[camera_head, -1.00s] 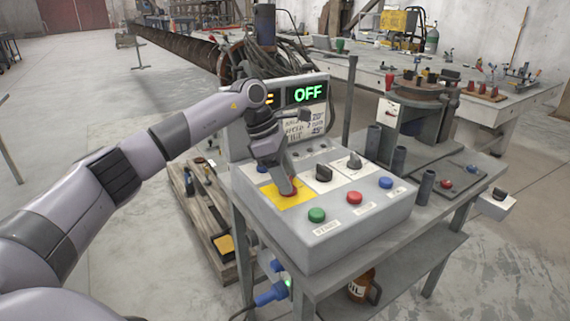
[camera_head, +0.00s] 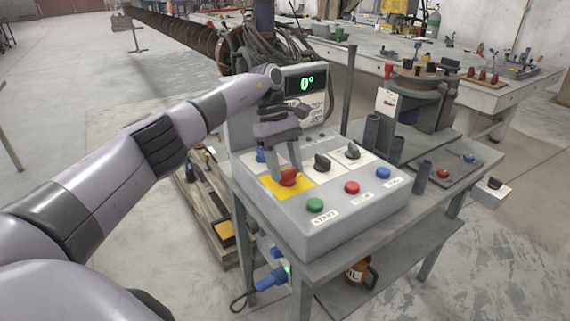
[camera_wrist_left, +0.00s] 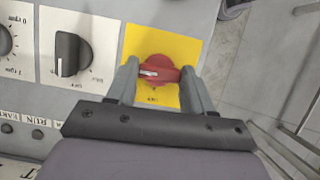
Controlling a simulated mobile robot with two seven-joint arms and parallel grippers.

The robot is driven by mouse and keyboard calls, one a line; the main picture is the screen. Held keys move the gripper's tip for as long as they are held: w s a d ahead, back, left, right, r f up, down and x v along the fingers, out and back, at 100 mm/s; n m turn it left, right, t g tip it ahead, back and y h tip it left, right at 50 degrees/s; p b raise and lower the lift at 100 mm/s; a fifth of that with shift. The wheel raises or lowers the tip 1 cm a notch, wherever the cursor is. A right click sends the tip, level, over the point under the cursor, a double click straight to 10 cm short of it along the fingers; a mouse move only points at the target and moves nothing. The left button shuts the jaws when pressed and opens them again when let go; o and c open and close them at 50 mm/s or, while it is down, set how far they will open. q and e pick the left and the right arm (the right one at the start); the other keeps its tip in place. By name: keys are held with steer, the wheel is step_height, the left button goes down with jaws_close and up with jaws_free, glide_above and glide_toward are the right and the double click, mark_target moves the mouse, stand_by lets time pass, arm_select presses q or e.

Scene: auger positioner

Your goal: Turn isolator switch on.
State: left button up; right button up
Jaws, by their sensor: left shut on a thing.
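The isolator switch is a red rotary knob (camera_head: 289,177) on a yellow plate (camera_head: 270,183), at the left of the grey control box (camera_head: 330,222). In the left wrist view the red knob (camera_wrist_left: 158,70) sits on its yellow plate (camera_wrist_left: 190,45), with its white mark pointing left. My left gripper (camera_head: 288,175) reaches down over it. In the left wrist view its fingers (camera_wrist_left: 160,78) stand on both sides of the knob and are shut on it. The display (camera_head: 306,84) behind the box is lit green and reads 0°. My right gripper is not in view.
Black knobs (camera_head: 322,162), a green button (camera_head: 315,205), a red button (camera_head: 351,187) and a blue button (camera_head: 383,173) sit close to the switch. Grey upright tubes (camera_head: 423,174) stand right of the box. A long auger (camera_head: 180,37) lies behind.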

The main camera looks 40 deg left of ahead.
arm_select(q)
steer(key=shift+m, duration=0.4)
steer(key=o, duration=1)
steer(key=shift+o, duration=0.2)
steer(key=shift+r, duration=0.1)
steer(key=v, duration=0.4)
steer(key=shift+w+r, duration=0.15)
steer(key=shift+r, duration=0.05)
steer(key=shift+p+v, duration=1.35)
steer(key=shift+p, duration=1.4)
